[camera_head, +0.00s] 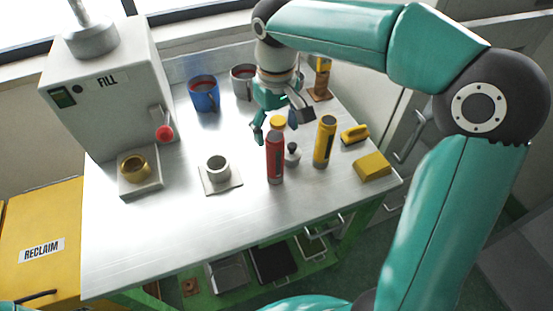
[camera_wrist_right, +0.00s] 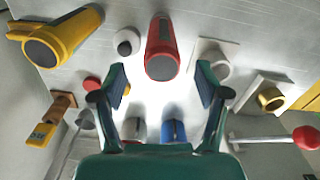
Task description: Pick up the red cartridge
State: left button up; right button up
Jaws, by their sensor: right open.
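The red cartridge (camera_head: 275,160) stands upright on the metal table, right of its middle. In the right wrist view the red cartridge (camera_wrist_right: 161,50) appears beyond the fingertips, centred between them. My right gripper (camera_head: 281,123) is open and empty, just behind the cartridge in the head view. In the right wrist view the two fingers of my right gripper (camera_wrist_right: 162,82) are spread wide, with nothing between them. The gap between fingers and cartridge is hard to judge. My left gripper does not show.
A yellow cartridge (camera_head: 324,141) stands right of the red one, and a small dark-knobbed piece (camera_head: 292,154) sits close beside it. A holder (camera_head: 218,170) stands to the left. Blue (camera_head: 204,95) and grey mugs stand behind. The FILL machine (camera_head: 105,95) occupies the left. The front-left table is clear.

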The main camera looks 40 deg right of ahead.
aim_at(275, 150)
jog(key=shift+a+f, duration=0.1)
jog(key=shift+f, duration=3.6)
jog(key=c, duration=1.4)
jog(key=shift+r, duration=0.1)
jog(key=shift+w, duration=0.1)
